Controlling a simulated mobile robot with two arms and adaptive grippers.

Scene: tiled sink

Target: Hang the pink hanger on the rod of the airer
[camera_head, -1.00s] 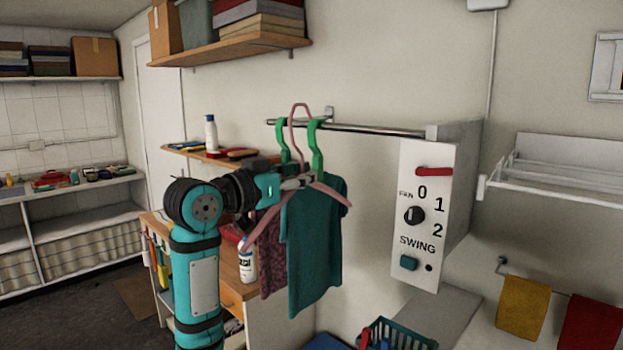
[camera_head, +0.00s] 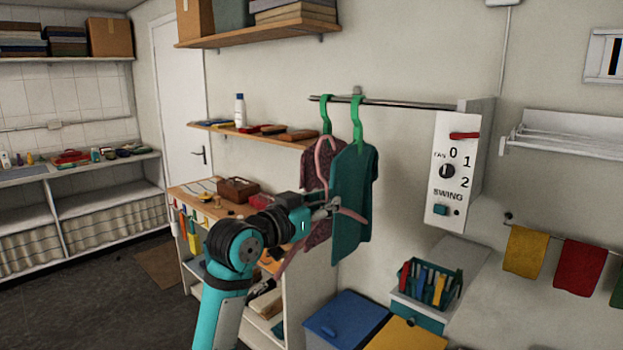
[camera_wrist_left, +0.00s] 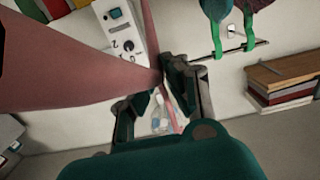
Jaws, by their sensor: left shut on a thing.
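The pink hanger (camera_head: 350,215) is in my left gripper (camera_head: 328,209), which is shut on it near the middle, below its hook. Its hook points up and sits below the level of the airer's metal rod (camera_head: 410,104), apart from it. The hanger is in front of a maroon shirt (camera_head: 318,172) and a teal shirt (camera_head: 353,190); both hang from the rod on green hangers (camera_head: 357,125). In the left wrist view the pink hanger (camera_wrist_left: 75,65) fills the upper left, and the rod (camera_wrist_left: 236,54) is at upper right. My right gripper is not in view.
A white control box (camera_head: 452,170) stands at the rod's right end. A teal basket (camera_head: 430,285) stands low at right. The rod right of the teal shirt is bare.

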